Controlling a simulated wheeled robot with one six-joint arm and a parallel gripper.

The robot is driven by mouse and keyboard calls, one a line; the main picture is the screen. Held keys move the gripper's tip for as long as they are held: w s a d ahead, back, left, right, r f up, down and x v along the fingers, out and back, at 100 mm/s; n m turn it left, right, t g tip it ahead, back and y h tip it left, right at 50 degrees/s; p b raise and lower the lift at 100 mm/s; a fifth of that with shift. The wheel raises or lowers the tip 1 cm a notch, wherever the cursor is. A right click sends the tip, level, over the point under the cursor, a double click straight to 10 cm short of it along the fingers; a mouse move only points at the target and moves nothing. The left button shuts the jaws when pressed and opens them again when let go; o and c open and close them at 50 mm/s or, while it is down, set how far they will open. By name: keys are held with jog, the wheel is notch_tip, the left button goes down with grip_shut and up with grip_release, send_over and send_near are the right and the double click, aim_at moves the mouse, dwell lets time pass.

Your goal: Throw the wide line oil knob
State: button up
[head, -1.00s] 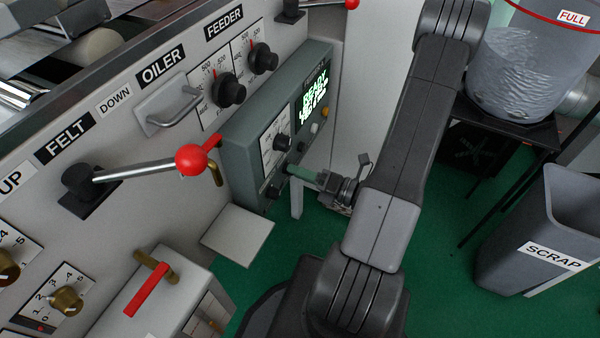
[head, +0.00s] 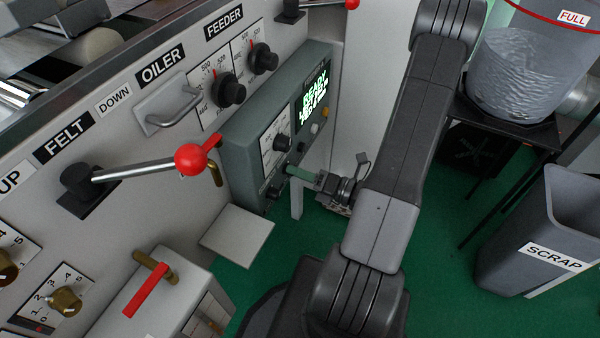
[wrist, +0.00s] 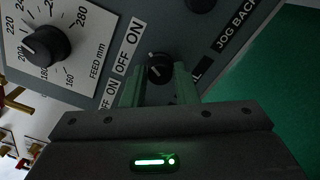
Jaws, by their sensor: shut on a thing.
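My gripper (wrist: 160,80) has its two green fingers on either side of a small black knob (wrist: 159,68) with a white pointer line, and is shut on it. Labels ON and OFF stand beside this knob in the wrist view; another label is mostly hidden by a finger, so I cannot read the knob's full name. In the head view my gripper (head: 291,170) reaches the front of the grey-green control box (head: 240,150), and the fingers hide most of the knob.
A feed dial knob (wrist: 45,46) sits beside the held knob, with a JOG BACK label (wrist: 238,30) on the other side. A red-ball lever (head: 191,160) stands out from the machine panel. A scrap bin (head: 545,235) and a water tank (head: 520,70) are at the right.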

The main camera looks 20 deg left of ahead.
jog(key=n+b, duration=0.6)
jog(key=n, duration=0.5)
jog(key=shift+f, duration=0.1)
jog(key=shift+n, duration=0.3)
dwell(0.4)
jog(key=o, duration=1)
jog(key=shift+d, duration=0.15)
jog(key=d, duration=0.4)
jog(key=d+p, duration=0.1)
jog(key=d, duration=0.4)
jog(key=s+d+p, duration=0.1)
jog(key=d, duration=0.3)
jog(key=shift+d, duration=0.25)
jog(key=shift+a, duration=0.1)
jog(key=a, duration=0.4)
jog(key=a+b, duration=0.1)
jog(key=a, duration=0.4)
jog(key=w+a+b, duration=0.1)
jog(key=a, duration=0.3)
jog(key=shift+a, duration=0.3)
